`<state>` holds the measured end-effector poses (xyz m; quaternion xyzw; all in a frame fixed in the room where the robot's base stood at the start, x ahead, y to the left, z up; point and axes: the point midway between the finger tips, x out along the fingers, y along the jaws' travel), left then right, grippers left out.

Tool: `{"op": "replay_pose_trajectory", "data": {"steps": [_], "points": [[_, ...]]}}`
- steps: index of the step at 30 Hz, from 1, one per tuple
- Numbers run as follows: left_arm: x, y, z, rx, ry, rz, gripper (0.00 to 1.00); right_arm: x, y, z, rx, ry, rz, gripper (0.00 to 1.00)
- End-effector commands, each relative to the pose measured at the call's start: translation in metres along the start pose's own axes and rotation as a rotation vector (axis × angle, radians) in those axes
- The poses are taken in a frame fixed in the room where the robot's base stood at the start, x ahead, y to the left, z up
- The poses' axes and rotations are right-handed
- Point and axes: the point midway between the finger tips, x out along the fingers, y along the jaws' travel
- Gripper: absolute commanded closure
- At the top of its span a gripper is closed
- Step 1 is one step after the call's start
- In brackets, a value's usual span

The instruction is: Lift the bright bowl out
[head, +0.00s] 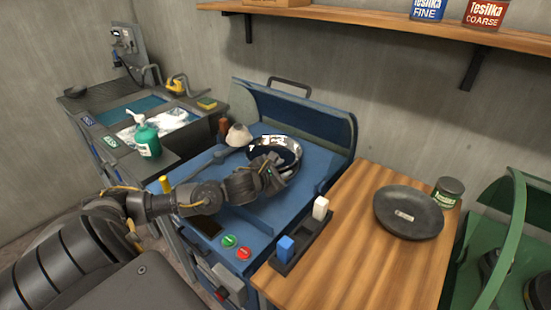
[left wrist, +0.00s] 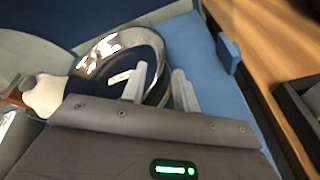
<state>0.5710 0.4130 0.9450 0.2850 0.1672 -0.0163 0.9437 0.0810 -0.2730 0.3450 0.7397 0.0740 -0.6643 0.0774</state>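The bright bowl (head: 288,146) has a shiny silver rim and dark inside, and sits tilted in the blue machine (head: 236,190). My left gripper (head: 275,167) is at its near right side. In the left wrist view the bowl (left wrist: 100,52) lies just beyond my left gripper (left wrist: 160,88). Its two pale fingers stand apart, one over the bowl's inside and one outside its wall. The wall lies between them; I cannot see either finger pressing on it. My right gripper is not in view.
A pale cone-shaped tool (head: 238,135) stands left of the bowl. A dark round dish (head: 408,212) and a green tin (head: 448,191) stand on the wooden table (head: 345,262). A holder with blue and white blocks (head: 302,242) lies at its left edge. A green soap bottle (head: 147,139) is at the sink.

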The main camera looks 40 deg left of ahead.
Motion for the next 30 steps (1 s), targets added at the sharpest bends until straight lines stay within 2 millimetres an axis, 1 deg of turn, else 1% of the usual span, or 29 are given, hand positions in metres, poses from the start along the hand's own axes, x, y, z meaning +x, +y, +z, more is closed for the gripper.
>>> {"op": "replay_pose_trajectory", "data": {"steps": [3, 8, 12, 15, 21, 23, 28, 30], "points": [[0.006, 0.001, 0.003, -0.003, 0.0, 0.0, 0.7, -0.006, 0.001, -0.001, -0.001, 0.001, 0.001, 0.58], [0.03, 0.002, 0.009, -0.004, 0.0, 0.0, 0.7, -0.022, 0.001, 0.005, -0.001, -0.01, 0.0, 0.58], [0.047, 0.001, 0.006, -0.002, 0.001, 0.0, 0.7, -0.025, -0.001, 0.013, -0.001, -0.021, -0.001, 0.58], [0.052, 0.0, 0.005, -0.001, -0.001, -0.001, 0.7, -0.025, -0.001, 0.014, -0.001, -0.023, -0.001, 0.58], [0.052, -0.001, 0.005, 0.0, -0.001, -0.001, 0.7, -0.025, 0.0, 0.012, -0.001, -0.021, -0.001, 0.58], [0.052, -0.001, 0.005, 0.0, -0.001, -0.001, 0.77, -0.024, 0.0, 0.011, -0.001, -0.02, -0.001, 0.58], [0.052, -0.001, 0.005, 0.0, -0.001, -0.002, 0.99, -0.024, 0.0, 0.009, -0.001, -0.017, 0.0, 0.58], [0.052, -0.001, 0.005, 0.0, -0.001, -0.002, 1.0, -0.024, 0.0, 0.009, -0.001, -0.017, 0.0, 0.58]]}}
